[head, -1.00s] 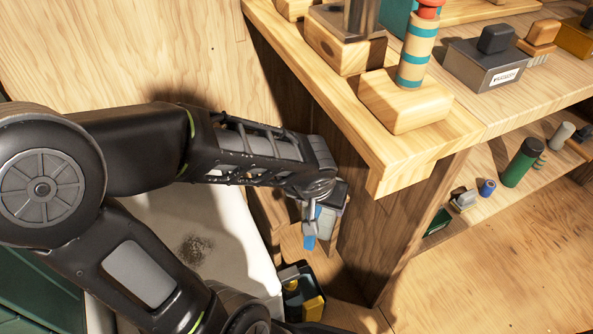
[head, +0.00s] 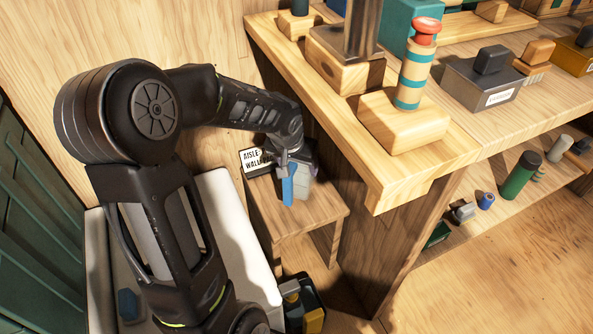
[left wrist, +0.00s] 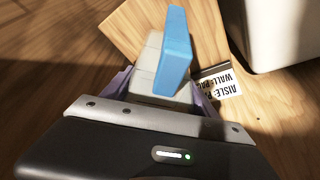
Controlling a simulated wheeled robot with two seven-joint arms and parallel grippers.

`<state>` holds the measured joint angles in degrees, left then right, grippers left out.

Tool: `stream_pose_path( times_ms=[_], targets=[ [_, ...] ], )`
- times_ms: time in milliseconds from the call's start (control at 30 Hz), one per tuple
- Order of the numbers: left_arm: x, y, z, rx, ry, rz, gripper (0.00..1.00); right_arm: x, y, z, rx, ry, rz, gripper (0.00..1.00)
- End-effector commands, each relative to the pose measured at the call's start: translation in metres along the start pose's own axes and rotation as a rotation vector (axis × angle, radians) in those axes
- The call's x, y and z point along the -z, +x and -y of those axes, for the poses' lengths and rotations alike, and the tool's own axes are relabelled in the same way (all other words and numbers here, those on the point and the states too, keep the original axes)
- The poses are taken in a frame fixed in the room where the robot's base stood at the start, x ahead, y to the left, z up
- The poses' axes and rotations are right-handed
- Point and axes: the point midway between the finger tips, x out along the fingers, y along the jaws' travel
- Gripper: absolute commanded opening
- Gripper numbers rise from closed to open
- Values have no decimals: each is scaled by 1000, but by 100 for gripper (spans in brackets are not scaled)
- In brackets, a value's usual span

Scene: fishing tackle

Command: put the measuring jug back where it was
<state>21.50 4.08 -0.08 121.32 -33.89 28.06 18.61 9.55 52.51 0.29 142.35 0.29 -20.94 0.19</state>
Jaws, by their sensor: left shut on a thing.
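The measuring jug (head: 303,188) has a pale grey body and a blue handle (head: 288,186). My left gripper (head: 291,160) is shut on it, in the corner beside the shelf unit. In the head view the jug shows over the small wooden table (head: 325,210); I cannot tell whether it touches the top. In the left wrist view the jug (left wrist: 148,62) sits between the fingers of my left gripper (left wrist: 160,95), its blue handle towards the camera. The wooden top (left wrist: 125,32) shows behind it. My right gripper is not in view.
A sign reading "AISLE" and "WALL" (head: 251,158) stands at the back of the small table. The shelf unit's post (head: 375,235) rises close on the right. A white surface (head: 240,225) is close on the left. A black and yellow object (head: 303,305) stands below in front.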

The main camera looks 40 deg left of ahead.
Motion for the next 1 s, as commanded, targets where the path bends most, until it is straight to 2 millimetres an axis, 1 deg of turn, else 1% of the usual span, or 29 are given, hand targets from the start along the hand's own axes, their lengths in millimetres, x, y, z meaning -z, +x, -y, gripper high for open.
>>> stream_pose_path(
  times_ms=[100,200,300,400,700,867,900,1000],
  targets=[
    [1,0,1,0,0,-1,0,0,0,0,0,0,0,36],
    [7,4,7,0,-2,-1,0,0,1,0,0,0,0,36],
    [-3,24,5,-1,1,2,0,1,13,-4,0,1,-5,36],
    [-7,34,5,0,0,1,0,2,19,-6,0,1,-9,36],
    [-7,35,5,0,0,-1,0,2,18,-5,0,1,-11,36],
    [-9,39,5,-1,0,-1,0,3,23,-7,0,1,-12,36],
    [-9,38,5,-1,0,-1,71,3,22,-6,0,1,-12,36],
    [-9,37,5,0,0,0,79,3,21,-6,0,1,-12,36]
  ],
)
